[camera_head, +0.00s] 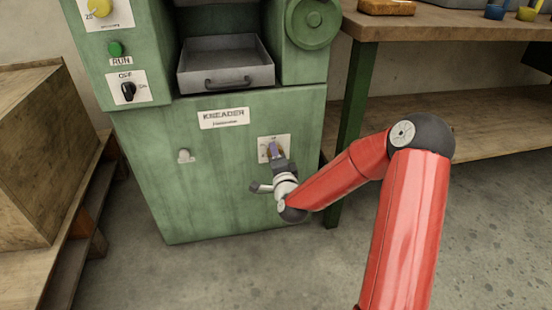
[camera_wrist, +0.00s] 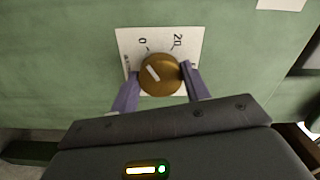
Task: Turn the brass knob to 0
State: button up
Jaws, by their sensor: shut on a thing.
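The brass knob (camera_wrist: 162,85) is round, with a white pointer line, on a white dial plate (camera_wrist: 190,38) marked 0 and 20. In the wrist view its pointer slants up and left, roughly toward the 0 side; I cannot tell whether it lines up exactly with the 0 mark. My gripper (camera_wrist: 161,72) has one purple finger on each side of the knob and is shut on it. In the head view my gripper (camera_head: 276,153) is at the dial plate (camera_head: 286,140) on the lower front of the green kneader (camera_head: 220,165), mostly hiding the knob.
Above are a grey tray (camera_head: 226,76), a black switch (camera_head: 128,91), a green RUN button (camera_head: 115,48) and a yellow knob (camera_head: 99,8). A wooden workbench (camera_head: 450,22) stands to the right and a wooden crate (camera_head: 45,150) to the left. The floor in front is clear.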

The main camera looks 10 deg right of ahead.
jog(key=o, duration=1)
jog(key=shift+s, duration=0.1)
jog(key=s, duration=0.7)
jog(key=shift+s, duration=0.35)
